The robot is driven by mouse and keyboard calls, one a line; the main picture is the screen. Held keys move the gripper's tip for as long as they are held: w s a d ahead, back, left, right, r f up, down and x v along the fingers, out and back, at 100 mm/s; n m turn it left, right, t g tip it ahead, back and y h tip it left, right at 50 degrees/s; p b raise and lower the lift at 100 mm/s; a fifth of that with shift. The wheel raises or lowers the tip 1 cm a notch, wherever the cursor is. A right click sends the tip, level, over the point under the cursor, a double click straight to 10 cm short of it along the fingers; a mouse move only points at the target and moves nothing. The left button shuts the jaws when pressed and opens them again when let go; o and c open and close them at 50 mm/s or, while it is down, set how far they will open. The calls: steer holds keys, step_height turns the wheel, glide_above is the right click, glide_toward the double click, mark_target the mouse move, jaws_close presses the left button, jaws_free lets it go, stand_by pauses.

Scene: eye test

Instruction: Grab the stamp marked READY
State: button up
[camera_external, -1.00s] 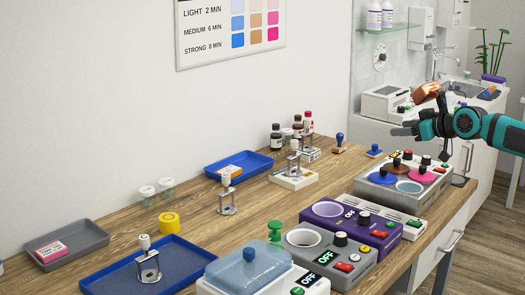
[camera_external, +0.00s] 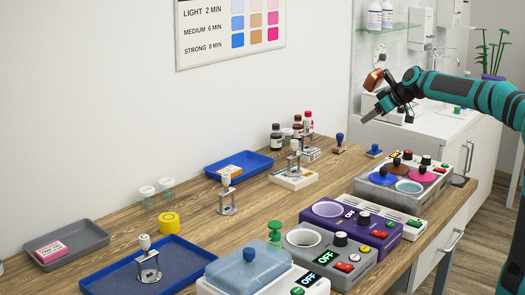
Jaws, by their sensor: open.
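No marking READY is legible on any stamp. A small stamp with a blue knob handle and brown base (camera_external: 339,143) stands upright near the back of the wooden table. A lower blue-topped piece (camera_external: 374,151), perhaps another stamp, stands just to its right. A green-knobbed piece (camera_external: 274,232), which may also be a stamp, stands nearer the front. My gripper (camera_external: 371,112) is open and empty, tilted down to the left. It is in the air above and behind the two blue pieces, apart from them.
Metal-framed pieces with pale knobs stand in the blue tray (camera_external: 106,284), on the table (camera_external: 190,225) and on a white device (camera_external: 293,180). Dark bottles (camera_external: 276,138) stand by the wall. Pot heaters, including a purple one (camera_external: 322,210), line the right edge.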

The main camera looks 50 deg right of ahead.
steer(key=y, duration=0.1)
glide_toward(340, 143)
steer(key=shift+n, duration=0.3)
steer(key=w, duration=0.1)
steer(key=w+f, duration=0.1)
steer(key=w, duration=0.1)
steer(key=w+f, duration=0.1)
steer(key=shift+w+a+f, duration=0.1)
steer(key=shift+w+f, duration=0.15)
steer(key=shift+w, duration=0.15)
steer(key=shift+x, duration=2.95)
steer(key=shift+c, duration=0.4)
steer(key=c, duration=1)
